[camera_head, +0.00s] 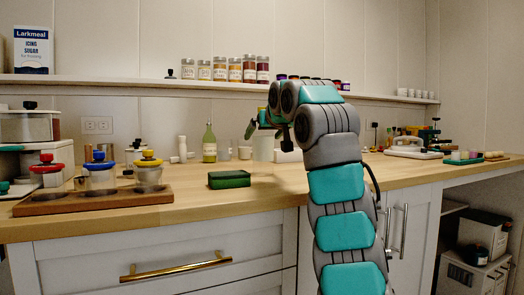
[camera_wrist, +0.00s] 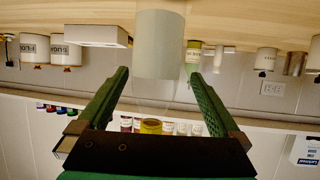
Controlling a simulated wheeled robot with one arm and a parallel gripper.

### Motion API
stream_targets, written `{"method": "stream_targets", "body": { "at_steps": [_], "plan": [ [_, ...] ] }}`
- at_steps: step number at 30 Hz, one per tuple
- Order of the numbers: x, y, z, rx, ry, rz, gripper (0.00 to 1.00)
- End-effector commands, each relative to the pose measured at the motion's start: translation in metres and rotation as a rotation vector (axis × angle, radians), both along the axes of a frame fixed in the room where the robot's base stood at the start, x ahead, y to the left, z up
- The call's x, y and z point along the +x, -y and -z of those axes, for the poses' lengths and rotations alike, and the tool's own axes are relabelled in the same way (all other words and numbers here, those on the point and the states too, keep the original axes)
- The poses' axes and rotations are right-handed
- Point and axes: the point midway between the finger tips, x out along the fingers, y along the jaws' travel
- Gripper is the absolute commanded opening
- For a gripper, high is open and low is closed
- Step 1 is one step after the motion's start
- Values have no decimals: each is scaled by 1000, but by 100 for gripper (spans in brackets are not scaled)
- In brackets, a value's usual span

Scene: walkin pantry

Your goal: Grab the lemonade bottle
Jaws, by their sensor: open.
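A bottle with a pale, wide body (camera_head: 263,149) stands upright on the wooden counter, and I take it for the lemonade bottle. In the wrist view, which is upside down, its pale body (camera_wrist: 160,45) narrows to a clear neck and a yellow cap. My gripper (camera_head: 264,128) is open at the bottle's upper part. In the wrist view my gripper (camera_wrist: 160,77) has one green finger on each side of the neck, with gaps. No lettering on the bottle is readable.
A green glass bottle (camera_head: 210,146) stands left of it. A dark green block (camera_head: 229,179) lies in front on the counter. A wooden tray (camera_head: 95,200) with lidded jars is at left. Spice jars (camera_head: 235,69) line the shelf above. A white box (camera_wrist: 97,36) is nearby.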

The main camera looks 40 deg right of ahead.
Motion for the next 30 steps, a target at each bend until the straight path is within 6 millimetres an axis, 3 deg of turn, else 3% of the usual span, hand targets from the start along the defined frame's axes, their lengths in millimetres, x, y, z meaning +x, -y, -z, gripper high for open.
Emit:
{"method": "stream_targets", "body": {
  "at_steps": [17,24,30],
  "plan": [
    [50,26,26,2,-4,1,100],
    [53,27,28,0,1,1,100],
    [53,27,28,0,1,1,80]
  ]
}}
